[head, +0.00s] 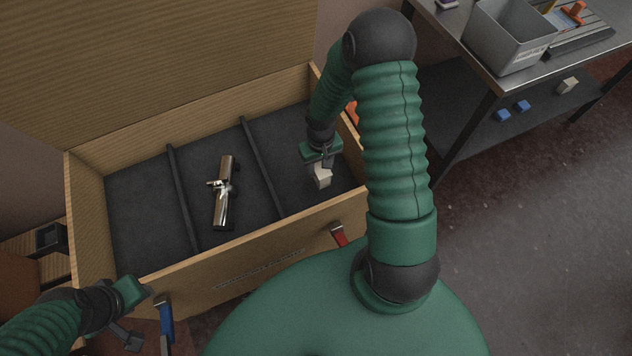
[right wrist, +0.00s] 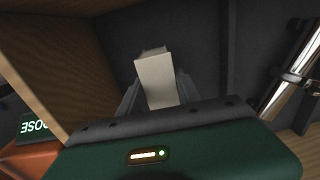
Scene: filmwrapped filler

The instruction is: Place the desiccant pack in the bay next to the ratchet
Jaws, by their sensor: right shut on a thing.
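The ratchet (head: 223,195), a shiny metal tool, lies in the middle bay of the wooden crate (head: 250,262); its handle also shows at the right of the right wrist view (right wrist: 293,75). My right gripper (head: 322,166) is inside the right bay (head: 292,128), shut on a small off-white block, the desiccant pack (head: 322,179). In the right wrist view the pack (right wrist: 155,82) stands up between the fingers. Whether it touches the bay floor I cannot tell. My left gripper (head: 132,338) is outside the crate, at its front left corner; its fingers are too small to judge.
Two dark dividers (head: 182,200) split the crate into three bays; the left bay (head: 140,205) is empty. A metal bench (head: 490,75) with a grey bin (head: 510,38) stands at the right.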

